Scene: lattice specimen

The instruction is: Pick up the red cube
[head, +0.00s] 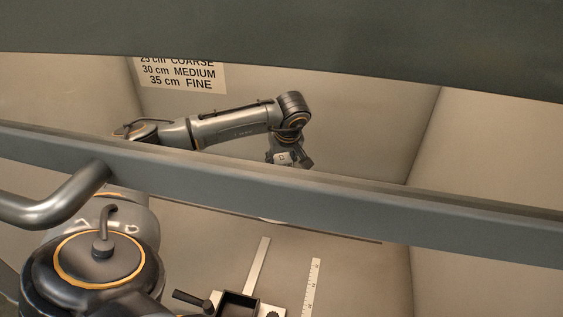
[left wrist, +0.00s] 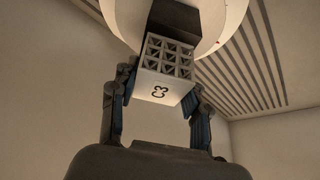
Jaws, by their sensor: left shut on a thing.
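No red cube shows in either view. In the left wrist view, my left gripper (left wrist: 159,92) has its fingers on both sides of a grey lattice block (left wrist: 168,58) with a white face marked C3, and is shut on it. The block is just below a dark square piece (left wrist: 174,18) on a white rounded body (left wrist: 220,20); I cannot tell whether they touch. In the head view, my left arm reaches in from the left and its wrist points down behind a grey bar, which hides the fingers and block. My right gripper is not in view.
The grey bar (head: 300,195) with a tubular handle (head: 60,204) crosses the head view, and a dark panel (head: 300,40) covers its top. A black fixture (head: 238,301) and a ruler (head: 312,288) are below. Pale walls enclose the space; one carries a sign (head: 182,74).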

